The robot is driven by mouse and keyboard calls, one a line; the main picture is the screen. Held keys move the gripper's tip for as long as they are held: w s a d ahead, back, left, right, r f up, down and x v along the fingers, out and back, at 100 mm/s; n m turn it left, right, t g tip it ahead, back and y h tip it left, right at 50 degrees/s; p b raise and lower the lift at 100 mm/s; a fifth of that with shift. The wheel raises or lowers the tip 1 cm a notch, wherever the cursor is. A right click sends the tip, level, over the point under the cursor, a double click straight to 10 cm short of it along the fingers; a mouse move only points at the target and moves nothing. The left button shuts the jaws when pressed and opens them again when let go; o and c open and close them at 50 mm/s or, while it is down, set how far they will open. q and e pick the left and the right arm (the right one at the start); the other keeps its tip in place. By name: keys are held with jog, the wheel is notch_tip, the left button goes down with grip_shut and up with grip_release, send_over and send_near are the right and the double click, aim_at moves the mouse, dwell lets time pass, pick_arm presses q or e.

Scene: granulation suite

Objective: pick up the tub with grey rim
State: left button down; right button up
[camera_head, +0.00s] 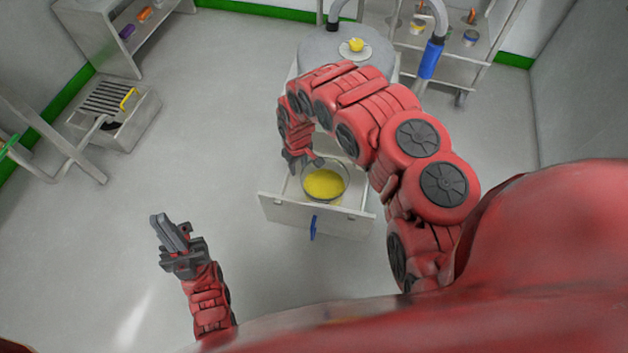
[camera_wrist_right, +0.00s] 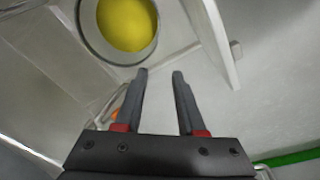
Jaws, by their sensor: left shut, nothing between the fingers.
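A round tub with a grey rim and yellow contents (camera_head: 324,184) sits in the open drawer (camera_head: 284,213). It also shows at the top of the right wrist view (camera_wrist_right: 124,24), cut by the frame edge. My right gripper (camera_head: 304,164) is at the tub's upper-left side in the head view. In the right wrist view its fingers (camera_wrist_right: 161,76) are apart with nothing between them, and the tub lies beyond the fingertips. I cannot tell whether a finger touches the rim. My left gripper (camera_head: 170,232) is shut and empty, over the floor left of the drawer.
The drawer has a blue handle (camera_head: 313,228) on its front. A grey round top (camera_head: 345,48) with a yellow item on a pale disc stands behind it. A shelf cart (camera_head: 480,55) with small containers is at the back right. A grated box (camera_head: 115,110) stands on the left.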

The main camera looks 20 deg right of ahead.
jog(key=shift+g+h, duration=0.3)
jog(key=shift+g, duration=0.1)
jog(key=f+b, duration=0.2)
jog(key=f, duration=0.3)
jog(key=s+d+f+b, duration=0.1)
jog(key=f+b, duration=0.2)
jog(key=f, duration=0.3)
jog(key=d+f+b, duration=0.1)
jog(key=f+b, duration=0.1)
jog(key=f, duration=0.4)
jog(key=shift+s+d+b, duration=0.15)
jog(key=shift+d+b, duration=0.05)
jog(key=shift+b, duration=0.2)
jog(key=shift+r, duration=0.1)
grip_shut()
